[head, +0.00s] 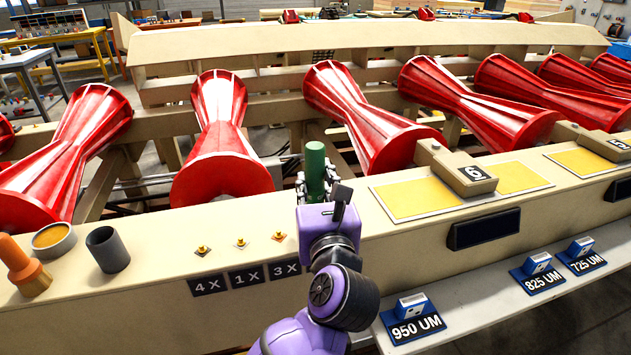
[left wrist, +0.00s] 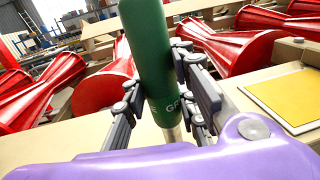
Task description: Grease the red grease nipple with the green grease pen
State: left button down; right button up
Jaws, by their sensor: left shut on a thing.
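The green grease pen (head: 315,168) stands roughly upright above the beige ledge in the head view. It also shows large in the left wrist view (left wrist: 154,45), slightly tilted, with its pale tip pointing down. My left gripper (head: 316,188) is shut on the pen, its fingers on both sides of the barrel. Three small brass-coloured nipples sit on the ledge left of my gripper: a left one (head: 203,250), a middle one (head: 241,243) and a right one (head: 279,236). I cannot tell a red one among them. My right gripper is not in view.
Labels 4X (head: 207,285), 1X (head: 246,277) and 3X (head: 285,269) are on the ledge front. A dark cup (head: 108,250), an open tin (head: 54,240) and an orange-handled brush (head: 24,268) stand at left. Large red rollers (head: 222,140) line the back.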

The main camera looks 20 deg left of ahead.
aim_at(317, 164)
pick_arm(q)
jog(key=shift+f, duration=0.4)
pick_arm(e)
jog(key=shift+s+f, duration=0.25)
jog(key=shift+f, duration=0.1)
pick_arm(q)
jog(key=shift+r, duration=0.55)
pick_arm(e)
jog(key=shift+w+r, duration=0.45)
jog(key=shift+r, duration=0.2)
pick_arm(q)
jog(key=shift+f, duration=0.55)
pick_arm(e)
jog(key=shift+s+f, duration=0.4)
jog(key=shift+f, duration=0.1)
pick_arm(q)
jog(key=shift+r, duration=0.15)
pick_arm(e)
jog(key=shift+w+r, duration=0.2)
pick_arm(q)
jog(key=shift+r+p, duration=0.35)
jog(key=shift+r, duration=0.15)
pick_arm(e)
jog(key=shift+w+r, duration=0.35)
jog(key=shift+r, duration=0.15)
